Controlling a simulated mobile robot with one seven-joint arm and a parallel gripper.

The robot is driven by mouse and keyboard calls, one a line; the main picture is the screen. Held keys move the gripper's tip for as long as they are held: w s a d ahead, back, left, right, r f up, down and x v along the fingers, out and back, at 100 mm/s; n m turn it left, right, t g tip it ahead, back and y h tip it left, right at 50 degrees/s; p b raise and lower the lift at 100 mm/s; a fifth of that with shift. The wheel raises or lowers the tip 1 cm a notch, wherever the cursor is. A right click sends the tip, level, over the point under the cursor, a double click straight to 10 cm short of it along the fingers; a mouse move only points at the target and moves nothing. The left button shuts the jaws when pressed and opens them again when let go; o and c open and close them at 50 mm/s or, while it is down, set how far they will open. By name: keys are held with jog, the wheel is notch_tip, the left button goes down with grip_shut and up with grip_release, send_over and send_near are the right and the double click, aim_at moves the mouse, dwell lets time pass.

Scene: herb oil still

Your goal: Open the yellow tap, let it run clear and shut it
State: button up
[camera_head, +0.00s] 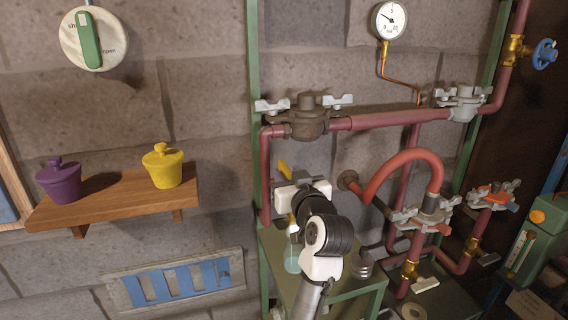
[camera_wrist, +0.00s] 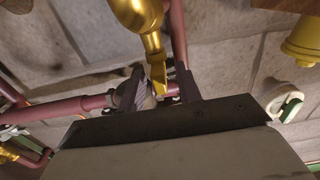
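The yellow tap shows in the wrist view as a brass body (camera_wrist: 140,18) with a yellow lever (camera_wrist: 158,76). In the head view, a yellow piece (camera_head: 283,167) shows just above my gripper, and part of the brass spout (camera_head: 291,224) shows below it; the rest is hidden. My gripper (camera_head: 290,184) is in front of the tap. In the wrist view my gripper's fingers (camera_wrist: 156,88) are apart, one on each side of the lever, with a gap visible at its right. I cannot tell whether the left finger touches it. A pale glass vessel (camera_head: 292,258) stands below the spout.
Red pipes (camera_head: 395,121) with grey clamps and a curved red hose (camera_head: 405,158) lie close on the right. A pressure gauge (camera_head: 390,20) hangs above. A wooden shelf (camera_head: 115,208) at left bears a purple pot (camera_head: 60,184) and a yellow pot (camera_head: 163,170). A round green-handled dial (camera_head: 92,40) is on the wall.

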aim_at(283, 167)
jog(key=shift+p+x, duration=0.3)
jog(key=shift+x, duration=1.75)
jog(key=shift+c, duration=0.4)
grip_shut()
